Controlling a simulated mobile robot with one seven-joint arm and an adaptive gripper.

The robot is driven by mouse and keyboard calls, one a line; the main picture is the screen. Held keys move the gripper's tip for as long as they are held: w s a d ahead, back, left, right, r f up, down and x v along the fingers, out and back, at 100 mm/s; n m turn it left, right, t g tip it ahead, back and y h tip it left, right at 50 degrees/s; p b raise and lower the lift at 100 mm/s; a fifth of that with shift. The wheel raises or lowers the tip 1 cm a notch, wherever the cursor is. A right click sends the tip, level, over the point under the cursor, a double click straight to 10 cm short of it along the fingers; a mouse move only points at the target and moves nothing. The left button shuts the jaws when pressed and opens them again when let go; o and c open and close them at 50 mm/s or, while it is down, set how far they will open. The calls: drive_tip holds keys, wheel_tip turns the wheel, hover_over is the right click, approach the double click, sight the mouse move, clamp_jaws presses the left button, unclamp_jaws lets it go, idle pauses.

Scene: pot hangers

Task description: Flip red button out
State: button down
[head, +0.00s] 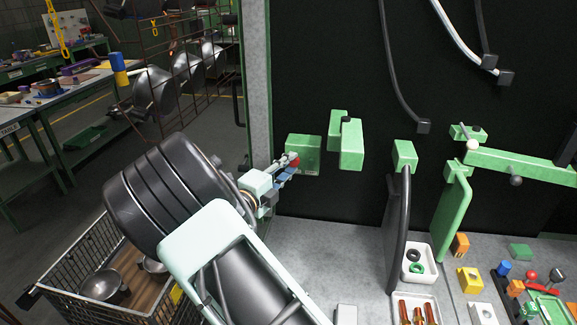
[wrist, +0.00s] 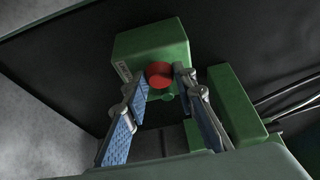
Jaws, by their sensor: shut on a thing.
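The red button (wrist: 160,74) is a round knob on the front of a green box (wrist: 150,45), which is fixed to the dark panel. In the head view my gripper (head: 291,163) reaches the box from the left. The fingers partly hide the button's sides.
Another green block (wrist: 235,105) stands close to the right of my fingers. In the head view a green two-part bracket (head: 351,145) and a green block with a black handle (head: 404,155) are further right. A grey post (head: 257,80) stands left of the box.

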drive_tip(key=shift+s+a+r+p, duration=0.1)
drive_tip(key=shift+s+p, duration=0.25)
drive_tip(key=shift+p, duration=0.15)
drive_tip(key=shift+s+a+r+p, duration=0.1)
drive_tip(key=shift+s+p, duration=0.25)
drive_tip(key=shift+p, duration=0.1)
drive_tip(key=shift+f, duration=0.3)
drive_tip(key=c, duration=1.6)
unclamp_jaws()
drive_tip(key=shift+s, duration=0.1)
drive_tip(key=shift+r, duration=0.1)
drive_tip(key=v, duration=1.2)
